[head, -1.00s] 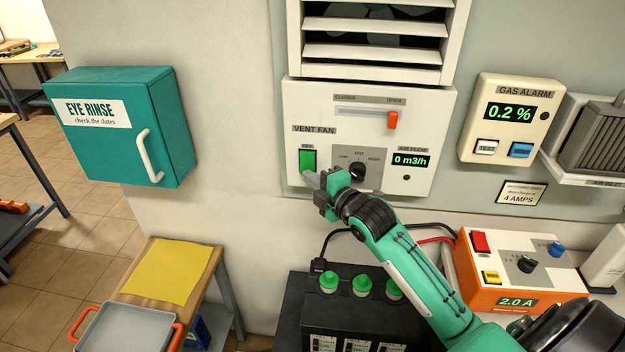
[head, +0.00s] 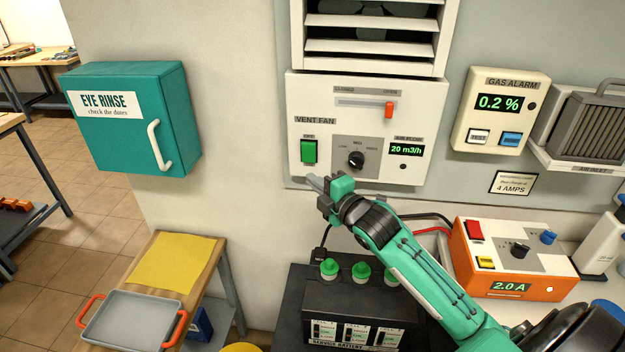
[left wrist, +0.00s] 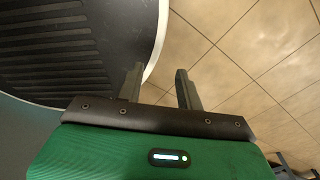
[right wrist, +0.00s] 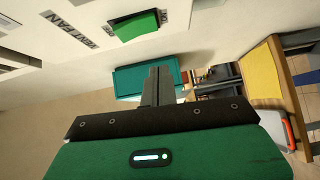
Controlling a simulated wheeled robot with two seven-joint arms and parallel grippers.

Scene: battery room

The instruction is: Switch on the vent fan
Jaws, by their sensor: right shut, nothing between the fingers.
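The vent fan panel (head: 330,170) is white and hangs on the wall under a louvred vent. Its green rocker switch (head: 309,151) is at the panel's lower left. A black knob (head: 356,159), an orange slider (head: 388,110) at the OPEN end and an air flow display (head: 407,149) reading 20 m3/h are also on it. My right gripper (head: 314,182) is shut and empty, just below the switch and apart from it. In the right wrist view the green switch (right wrist: 137,25) shows above the closed fingers (right wrist: 158,85). My left gripper (left wrist: 160,85) is open and empty over the floor.
A teal eye rinse box (head: 135,120) hangs at the left. A gas alarm (head: 500,110) reading 0.2 % is to the right. A black battery (head: 345,300) and an orange charger (head: 515,260) stand below. A grey tray (head: 135,310) lies on a small table at lower left.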

